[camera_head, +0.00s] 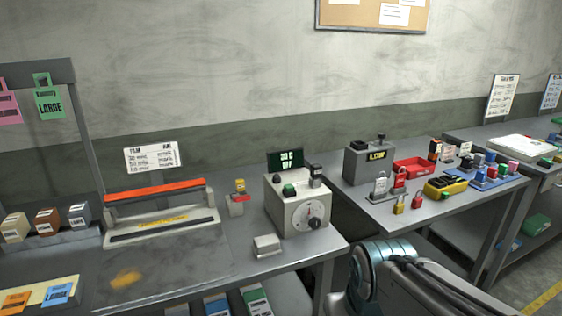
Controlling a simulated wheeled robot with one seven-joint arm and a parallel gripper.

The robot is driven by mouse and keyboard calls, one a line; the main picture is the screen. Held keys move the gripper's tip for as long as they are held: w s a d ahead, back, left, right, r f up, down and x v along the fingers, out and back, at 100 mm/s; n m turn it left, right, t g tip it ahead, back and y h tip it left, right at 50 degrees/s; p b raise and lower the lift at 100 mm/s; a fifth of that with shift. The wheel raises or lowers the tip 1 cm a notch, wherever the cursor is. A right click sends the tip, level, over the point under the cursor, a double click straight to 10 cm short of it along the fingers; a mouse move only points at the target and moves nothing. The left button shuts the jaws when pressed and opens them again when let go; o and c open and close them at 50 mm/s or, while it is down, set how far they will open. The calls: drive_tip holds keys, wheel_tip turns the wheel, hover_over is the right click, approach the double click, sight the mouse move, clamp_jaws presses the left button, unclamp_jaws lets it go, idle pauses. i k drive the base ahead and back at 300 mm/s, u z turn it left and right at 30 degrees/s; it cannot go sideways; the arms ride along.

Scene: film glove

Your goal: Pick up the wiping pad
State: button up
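A small pale grey block (267,245), which looks like the wiping pad, lies flat near the front edge of the left workbench (220,262). It is in front of a grey machine with a dial (297,203) and apart from it. Nothing touches the block from above. Part of my arm shows at the bottom right, to the right of the block. My gripper is not visible in this view.
An orange-yellow smear (126,279) marks the bench top at left. A sealer with a red bar (155,192) stands behind it. A second bench (432,213) at right holds padlocks, a red tray (413,167) and a yellow device (445,187). The bench around the block is clear.

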sight(268, 245)
drive_tip(key=u, duration=0.45)
drive_tip(key=k, duration=0.55)
drive_tip(key=u, duration=0.55)
drive_tip(key=i, duration=1.15)
drive_tip(key=z, duration=0.55)
